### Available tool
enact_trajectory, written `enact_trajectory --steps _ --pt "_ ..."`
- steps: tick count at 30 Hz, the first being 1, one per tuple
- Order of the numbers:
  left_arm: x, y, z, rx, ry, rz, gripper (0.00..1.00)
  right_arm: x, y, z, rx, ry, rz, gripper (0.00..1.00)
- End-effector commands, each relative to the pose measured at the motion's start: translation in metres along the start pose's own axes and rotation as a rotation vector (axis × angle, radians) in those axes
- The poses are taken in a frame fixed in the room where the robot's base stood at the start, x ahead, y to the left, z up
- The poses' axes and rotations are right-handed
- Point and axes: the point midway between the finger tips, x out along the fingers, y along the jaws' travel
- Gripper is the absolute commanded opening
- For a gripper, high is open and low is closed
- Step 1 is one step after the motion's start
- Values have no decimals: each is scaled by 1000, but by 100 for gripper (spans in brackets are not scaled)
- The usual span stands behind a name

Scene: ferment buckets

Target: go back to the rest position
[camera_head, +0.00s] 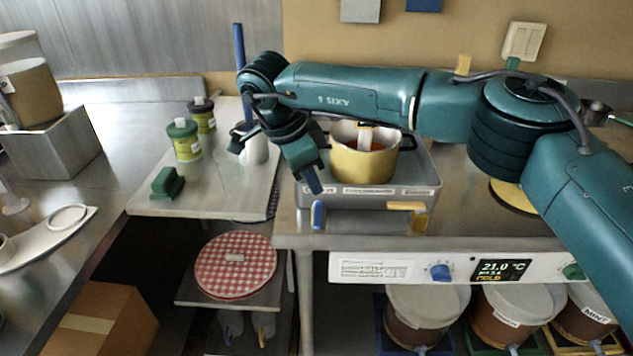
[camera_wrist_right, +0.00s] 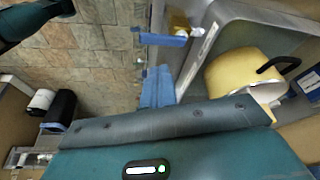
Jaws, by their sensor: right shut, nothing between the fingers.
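My right arm (camera_head: 350,90) comes in from the right and reaches across above the yellow pot and the grey tray. My right gripper (camera_head: 314,186) points down near the tray's left front corner. It is shut and holds nothing. The yellow pot (camera_head: 362,166) stands upright in the grey tray (camera_head: 425,165), with something red-orange inside; my arm hides part of it. The pot also shows in the right wrist view (camera_wrist_right: 232,72), beside the gripper's teal body. My left gripper is not in view.
A shelf at left holds a green-lidded jar (camera_head: 184,141), a dark-lidded jar (camera_head: 202,114) and a green block (camera_head: 167,184). A white cylinder (camera_head: 256,150) stands behind my gripper. Blue (camera_head: 318,215) and yellow (camera_head: 408,212) clips sit at the tray's front. Lidded buckets (camera_head: 428,306) stand below.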

Motion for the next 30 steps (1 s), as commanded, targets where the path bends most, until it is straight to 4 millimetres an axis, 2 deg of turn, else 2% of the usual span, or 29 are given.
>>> enact_trajectory --steps 1,4,14,17,20,23,25,28,29,30 --pt "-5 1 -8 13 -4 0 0 -14 2 -3 -1 0 -1 0" --pt "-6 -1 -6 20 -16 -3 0 -23 4 -3 1 0 2 0" --pt "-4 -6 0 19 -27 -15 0 -24 5 -3 3 1 3 0" --pt "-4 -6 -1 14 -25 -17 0 -20 6 5 -6 -24 4 0" --pt "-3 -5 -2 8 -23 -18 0 -10 14 35 -35 -132 15 0" --pt "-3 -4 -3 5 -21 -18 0 1 32 92 -71 -349 41 0" --pt "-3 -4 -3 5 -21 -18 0 -1 52 141 -80 -558 76 0" --pt "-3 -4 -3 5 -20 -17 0 -24 85 207 -53 -904 159 0" --pt "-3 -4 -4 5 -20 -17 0 -37 95 224 -30 -1018 194 0" --pt "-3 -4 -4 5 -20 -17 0 -58 107 243 11 -1181 249 0"
